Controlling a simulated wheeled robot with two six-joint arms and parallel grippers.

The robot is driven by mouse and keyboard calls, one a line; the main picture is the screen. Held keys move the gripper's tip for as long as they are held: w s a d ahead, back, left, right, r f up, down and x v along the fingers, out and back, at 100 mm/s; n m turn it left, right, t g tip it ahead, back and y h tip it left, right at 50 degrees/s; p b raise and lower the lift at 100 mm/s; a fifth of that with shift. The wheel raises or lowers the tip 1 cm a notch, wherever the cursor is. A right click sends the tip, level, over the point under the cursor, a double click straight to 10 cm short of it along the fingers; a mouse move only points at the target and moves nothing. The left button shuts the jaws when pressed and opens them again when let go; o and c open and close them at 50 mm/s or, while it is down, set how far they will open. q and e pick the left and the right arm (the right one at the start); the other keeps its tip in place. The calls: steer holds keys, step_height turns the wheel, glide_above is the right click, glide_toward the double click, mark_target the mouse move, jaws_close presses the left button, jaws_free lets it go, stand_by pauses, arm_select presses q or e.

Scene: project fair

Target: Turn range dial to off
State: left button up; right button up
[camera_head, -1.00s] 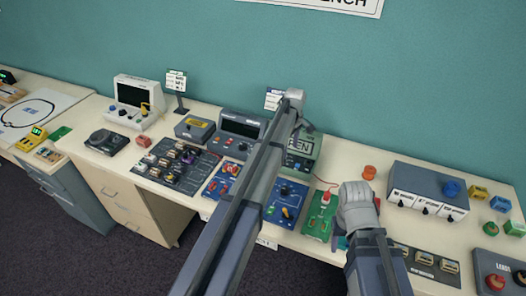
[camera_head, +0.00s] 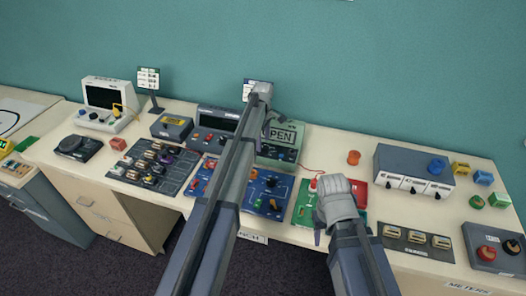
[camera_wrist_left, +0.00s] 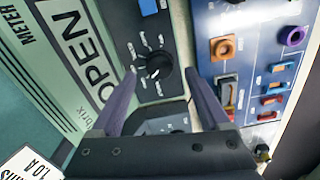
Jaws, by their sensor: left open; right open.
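The pale green meter (camera_head: 272,161) with the large word OPEN on its screen stands on the bench, partly covered by my left arm in the head view. In the left wrist view, its black round range dial (camera_wrist_left: 158,66) sits on a dark panel, with small labels around it and a white pointer mark. The dial's setting is too small to read. My left gripper (camera_wrist_left: 163,80) is open, its two fingers on either side of the dial, apart from it. My right gripper (camera_head: 328,216) is over the green board; its fingers are mostly hidden.
A blue board (camera_head: 266,193) with jacks and switches lies beside the meter. A green board (camera_head: 304,209) is under my right gripper.

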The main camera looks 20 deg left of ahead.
mark_target(263, 148)
arm_select(q)
steer(key=shift+f+b, duration=1.05)
steer(key=shift+f, duration=0.5)
arm_select(e)
step_height(263, 148, down, 3)
steer(key=shift+f, duration=0.1)
arm_select(q)
steer(key=shift+c, duration=0.2)
jaws_close()
